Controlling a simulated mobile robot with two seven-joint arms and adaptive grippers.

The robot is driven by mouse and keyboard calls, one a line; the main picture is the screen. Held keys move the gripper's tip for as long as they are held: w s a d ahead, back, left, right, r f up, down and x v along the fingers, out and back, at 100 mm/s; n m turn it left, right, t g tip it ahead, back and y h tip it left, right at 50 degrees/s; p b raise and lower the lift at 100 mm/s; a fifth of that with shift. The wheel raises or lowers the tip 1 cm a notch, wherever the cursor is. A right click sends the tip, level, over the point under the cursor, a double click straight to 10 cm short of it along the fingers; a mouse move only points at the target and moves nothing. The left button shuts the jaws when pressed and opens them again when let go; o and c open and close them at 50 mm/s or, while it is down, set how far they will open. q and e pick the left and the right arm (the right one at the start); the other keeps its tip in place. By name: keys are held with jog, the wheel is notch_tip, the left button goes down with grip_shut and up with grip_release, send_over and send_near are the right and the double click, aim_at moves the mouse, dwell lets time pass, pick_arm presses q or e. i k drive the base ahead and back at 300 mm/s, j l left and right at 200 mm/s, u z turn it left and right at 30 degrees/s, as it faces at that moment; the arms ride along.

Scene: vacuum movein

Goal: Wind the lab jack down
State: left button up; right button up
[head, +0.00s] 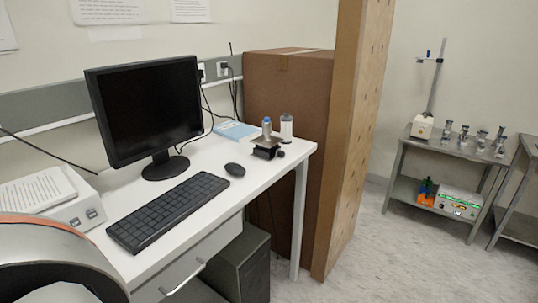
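The lab jack (268,146) stands on the white desk near its right end, in the head view. It is small, with a flat top plate and a dark body. A dark round knob (281,154) shows at its right side. A small bottle with a blue upper part (267,128) stands upright on the plate. The plate appears raised a little above the dark base, but the jack is too small to tell its exact height. Neither of my grippers is in view.
A white bottle with a dark cap (286,128) stands just behind the jack. A mouse (235,169), keyboard (169,211), monitor (148,108) and blue booklet (235,131) share the desk (220,191). A large cardboard box (288,88) and tall wooden panel (352,130) stand close beyond its right end.

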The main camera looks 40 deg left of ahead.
aim_at(281, 154)
jog(key=u, duration=0.75)
jog(key=i+u, duration=0.1)
jog(key=u, duration=0.4)
jog(key=l+u, duration=0.1)
jog(key=u, duration=0.4)
jog(key=i+l+u, duration=0.1)
jog(key=u, duration=0.4)
jog(key=l+u, duration=0.45)
jog(key=i+l+u, duration=0.1)
jog(key=l+u, duration=0.65)
jog(key=k+l+u, duration=0.15)
jog(key=l+u, duration=0.15)
jog(key=l, duration=0.15)
jog(key=k+l+u, duration=0.1)
jog(key=l, duration=0.2)
jog(key=k+l, duration=0.1)
jog(key=l, duration=0.2)
jog(key=k+l+u, duration=0.15)
jog(key=l, duration=0.2)
